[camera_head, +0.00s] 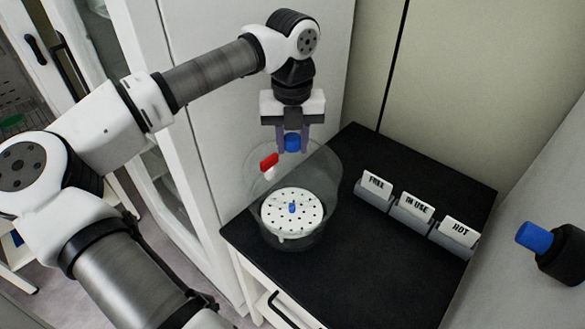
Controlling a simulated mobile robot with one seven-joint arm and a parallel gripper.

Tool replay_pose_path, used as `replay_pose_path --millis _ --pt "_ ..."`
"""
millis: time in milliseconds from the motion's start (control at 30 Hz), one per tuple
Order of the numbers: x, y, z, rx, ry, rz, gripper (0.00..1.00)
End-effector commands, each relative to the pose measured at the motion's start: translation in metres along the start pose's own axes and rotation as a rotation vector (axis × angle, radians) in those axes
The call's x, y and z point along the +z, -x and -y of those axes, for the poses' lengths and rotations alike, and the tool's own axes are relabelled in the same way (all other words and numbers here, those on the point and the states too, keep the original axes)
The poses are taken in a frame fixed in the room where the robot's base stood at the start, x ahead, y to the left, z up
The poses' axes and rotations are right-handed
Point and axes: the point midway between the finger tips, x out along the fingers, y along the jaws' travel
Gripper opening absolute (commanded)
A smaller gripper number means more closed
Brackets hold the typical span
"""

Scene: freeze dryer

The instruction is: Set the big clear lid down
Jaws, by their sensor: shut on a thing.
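The big clear lid (322,166) is a see-through dome with a blue knob (292,142) on top and a red tap (269,162) at its left side. My gripper (292,149) points down and is shut on the blue knob. Below the lid is a round white plate (292,222) with several holes and a small blue-topped piece in its middle.
Three holders labelled FULL (374,187), IN USE (415,210) and HOT (456,236) line the bench's right side. Bare black bench top (350,270) lies in front of them. A white cabinet (215,120) stands left of the bench. A blue-ended black fitting (540,240) juts in at right.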

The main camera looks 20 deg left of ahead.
Motion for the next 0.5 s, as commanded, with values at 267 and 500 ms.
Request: replay_pose_path --millis 267,500 --pt "0.000 -0.028 0.001 -0.002 0.000 0.000 0.00" --pt "0.000 -0.059 0.001 -0.002 0.000 0.001 0.00"
